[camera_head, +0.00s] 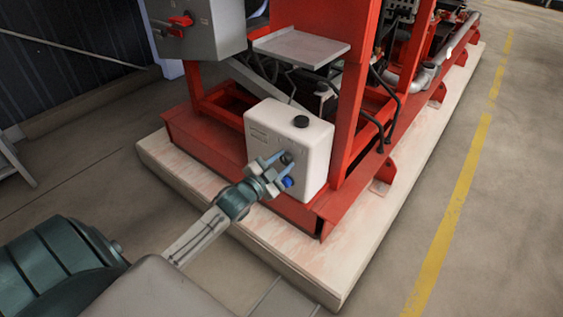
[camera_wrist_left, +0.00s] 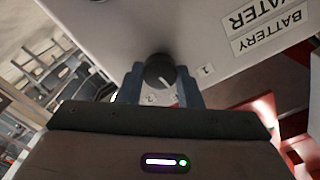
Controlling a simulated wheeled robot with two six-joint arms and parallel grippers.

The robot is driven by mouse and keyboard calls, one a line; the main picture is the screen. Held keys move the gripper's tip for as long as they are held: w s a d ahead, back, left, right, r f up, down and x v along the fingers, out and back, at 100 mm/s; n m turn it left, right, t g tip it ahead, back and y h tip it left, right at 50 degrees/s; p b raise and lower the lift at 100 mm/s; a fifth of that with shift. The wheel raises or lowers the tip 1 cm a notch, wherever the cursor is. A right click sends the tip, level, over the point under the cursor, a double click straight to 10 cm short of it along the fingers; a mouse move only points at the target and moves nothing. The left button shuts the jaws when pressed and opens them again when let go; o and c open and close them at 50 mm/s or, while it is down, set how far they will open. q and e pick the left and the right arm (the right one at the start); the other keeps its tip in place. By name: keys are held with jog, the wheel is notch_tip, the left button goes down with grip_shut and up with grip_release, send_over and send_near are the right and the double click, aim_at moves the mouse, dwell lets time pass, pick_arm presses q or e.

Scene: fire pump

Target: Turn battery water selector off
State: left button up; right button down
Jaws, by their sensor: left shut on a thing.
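The battery water selector is a round black knob (camera_wrist_left: 159,71) on the face of a white box (camera_head: 258,150). In the wrist view, labels reading BATTERY (camera_wrist_left: 281,30) and WATER appear upside down on that face. Small labels 1 (camera_wrist_left: 205,69) and 2 (camera_wrist_left: 150,99) sit around the knob. A short white mark shows on the knob's lower right edge. My left gripper (camera_head: 279,169) is at the box's front face, its fingers on either side of the knob and shut on it. The knob also shows dark in the head view (camera_head: 286,158). My right gripper is not seen.
A grey panel with a red switch (camera_head: 200,28) hangs upper left. Floor at right is clear.

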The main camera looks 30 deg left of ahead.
pick_arm(q)
jog(key=shift+m, duration=0.5)
jog(key=o, duration=1)
jog(key=shift+c, duration=0.2)
